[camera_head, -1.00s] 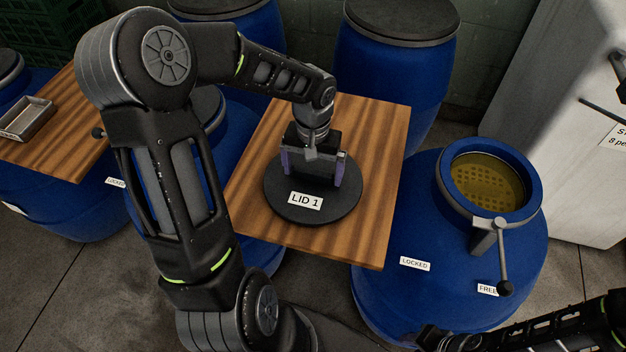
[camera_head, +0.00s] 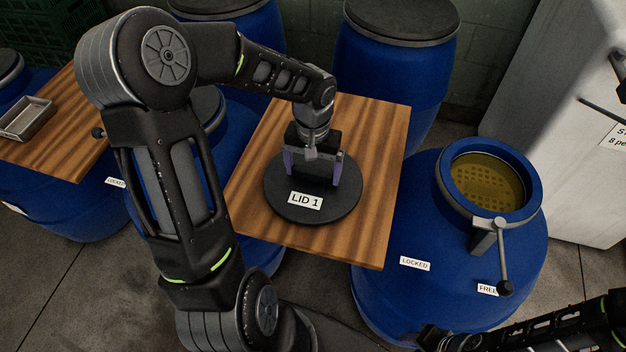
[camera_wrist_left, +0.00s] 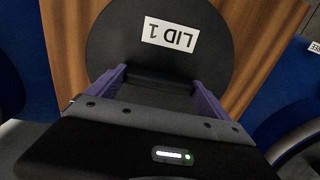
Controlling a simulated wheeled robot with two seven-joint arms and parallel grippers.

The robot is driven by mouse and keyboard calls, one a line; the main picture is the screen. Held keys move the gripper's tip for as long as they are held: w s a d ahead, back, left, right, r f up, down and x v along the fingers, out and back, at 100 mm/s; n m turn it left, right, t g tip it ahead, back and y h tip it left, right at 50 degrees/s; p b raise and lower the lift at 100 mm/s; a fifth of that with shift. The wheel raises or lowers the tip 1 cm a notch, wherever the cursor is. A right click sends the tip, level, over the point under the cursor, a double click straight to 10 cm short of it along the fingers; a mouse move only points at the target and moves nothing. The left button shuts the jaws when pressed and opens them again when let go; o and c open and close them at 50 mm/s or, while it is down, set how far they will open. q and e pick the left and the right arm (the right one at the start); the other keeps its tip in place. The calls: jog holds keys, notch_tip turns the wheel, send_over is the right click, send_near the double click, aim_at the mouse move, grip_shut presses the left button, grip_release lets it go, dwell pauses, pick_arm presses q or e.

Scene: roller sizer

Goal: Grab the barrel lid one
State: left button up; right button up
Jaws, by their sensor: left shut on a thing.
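The barrel lid one (camera_head: 330,206) is a round black disc with a white "LID 1" label, lying flat on a wooden board (camera_head: 371,228). My left gripper (camera_head: 312,177) is over the lid, pointing down, with its purple fingers shut on the lid's raised dark grip. In the left wrist view the lid (camera_wrist_left: 205,32) fills the top middle, and the left gripper (camera_wrist_left: 160,85) has a finger at each side of the dark grip. An open blue barrel (camera_head: 400,297) with yellowish contents stands at the right. The right gripper is not clearly seen.
A lever (camera_head: 502,255) hangs on the open barrel near "LOCKED" and "FREE" labels. Lidded blue barrels (camera_head: 390,65) stand behind the board. At the left, a metal tray (camera_head: 27,118) sits on another board. Part of my right arm shows at bottom right.

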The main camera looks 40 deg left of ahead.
aim_at(313, 171)
pick_arm(q)
jog(key=shift+r, duration=0.1)
notch_tip(313, 171, up, 10)
jog(key=shift+f+b, duration=0.1)
jog(key=shift+b, duration=0.5)
